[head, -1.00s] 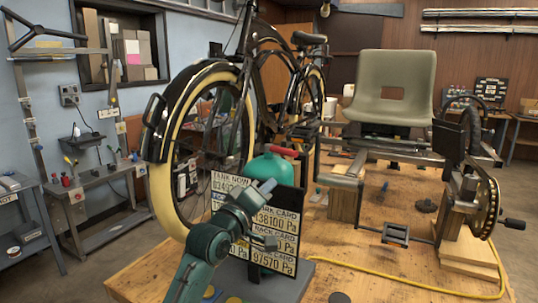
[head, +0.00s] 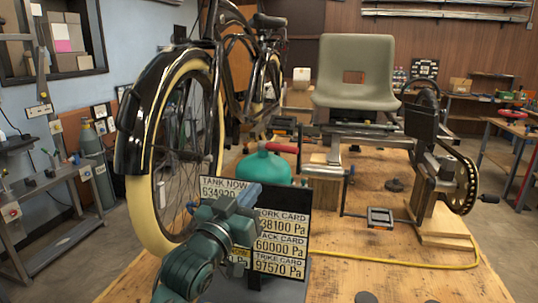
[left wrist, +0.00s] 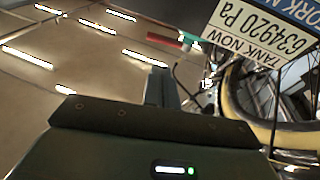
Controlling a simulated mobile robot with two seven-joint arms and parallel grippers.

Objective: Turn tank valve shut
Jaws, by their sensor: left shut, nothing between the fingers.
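The green tank (head: 264,169) stands on the workbench behind the black card board. Its red valve handle (head: 283,148) sits on top, pointing right; it also shows small in the left wrist view (left wrist: 164,40). The board (head: 298,210) hides the tank's lower part. Its "TANK NOW" card (head: 224,189) reads 634920 Pa in the left wrist view (left wrist: 262,35). My left gripper (head: 248,194) is shut and empty, in front of the board, lower than the handle and apart from it. Its closed fingers show in the left wrist view (left wrist: 161,88). My right gripper is out of view.
A bicycle wheel (head: 133,205) with a cream tyre stands close left of the tank. The trike frame with a grey seat (head: 355,70) and a chain wheel (head: 467,185) is to the right. A yellow hose (head: 400,259) crosses the bench (head: 430,280), whose front right is mostly clear.

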